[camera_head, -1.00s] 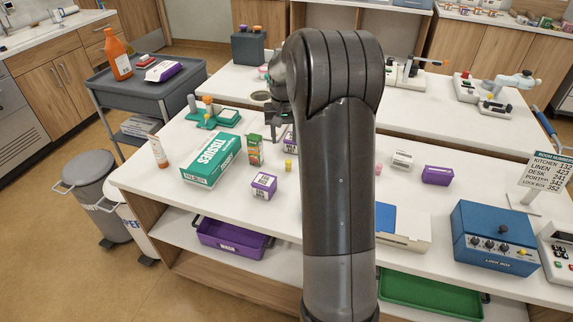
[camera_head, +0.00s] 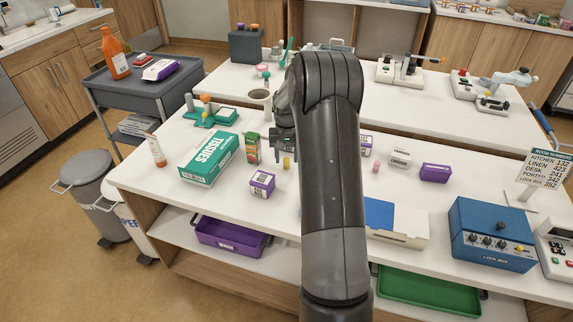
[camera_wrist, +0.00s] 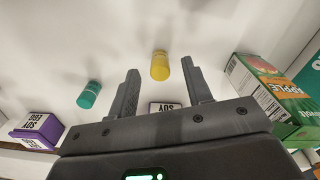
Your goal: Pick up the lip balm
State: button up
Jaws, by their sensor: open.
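A small yellow cylinder (camera_head: 286,163), likely the lip balm, stands upright on the white table; no label is readable. My gripper (camera_head: 285,153) is over the table close to it, with the fingers partly hidden by my arm. In the wrist view the yellow cylinder (camera_wrist: 160,66) shows between the two spread fingers (camera_wrist: 158,85), near the tips and not held. My gripper is open and empty. A similar teal cylinder (camera_wrist: 89,95) stands outside the fingers on the left in the wrist view; the head view does not show it.
An apple juice carton (camera_wrist: 272,90) stands close to one finger; it also shows in the head view (camera_head: 253,148). The green tissue box (camera_head: 210,158) and a purple box (camera_head: 262,182) are nearby. A pink cylinder (camera_head: 376,167) and a white can (camera_head: 400,157) stand farther right.

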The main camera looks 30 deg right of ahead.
notch_tip(320, 180, down, 3)
jog(key=shift+r, duration=0.15)
jog(key=shift+c, duration=0.3)
grip_shut()
jog(key=shift+r, duration=0.15)
